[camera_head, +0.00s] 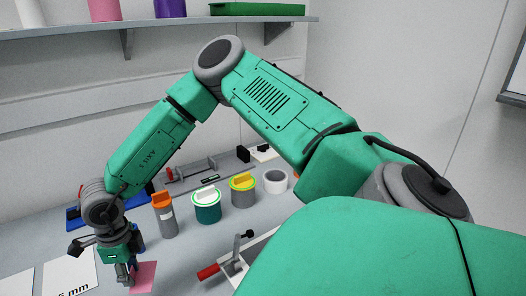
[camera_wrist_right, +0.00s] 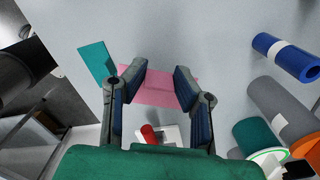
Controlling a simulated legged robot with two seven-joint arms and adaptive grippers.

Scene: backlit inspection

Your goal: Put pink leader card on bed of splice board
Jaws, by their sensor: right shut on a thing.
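The pink leader card (camera_head: 145,276) is at the lower left of the head view, beside my right gripper (camera_head: 128,276). In the right wrist view the pink card (camera_wrist_right: 160,88) lies between the two fingertips of my right gripper (camera_wrist_right: 160,82), partly hidden by them. The fingers are closed on the card with a gap the card's width between them. A pale device with a red handle and a black knob, which looks like the splice board (camera_head: 238,268), is right of the card, partly hidden by my arm; its bed does not show clearly. My left gripper is not in view.
A teal card (camera_wrist_right: 97,62) lies left of the pink one in the wrist view. White printed sheets (camera_head: 70,272) lie at lower left. An orange-banded grey roll (camera_head: 164,216), a teal-and-white tub (camera_head: 207,206), a grey-and-yellow tub (camera_head: 243,191) and a white ring (camera_head: 276,181) stand behind.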

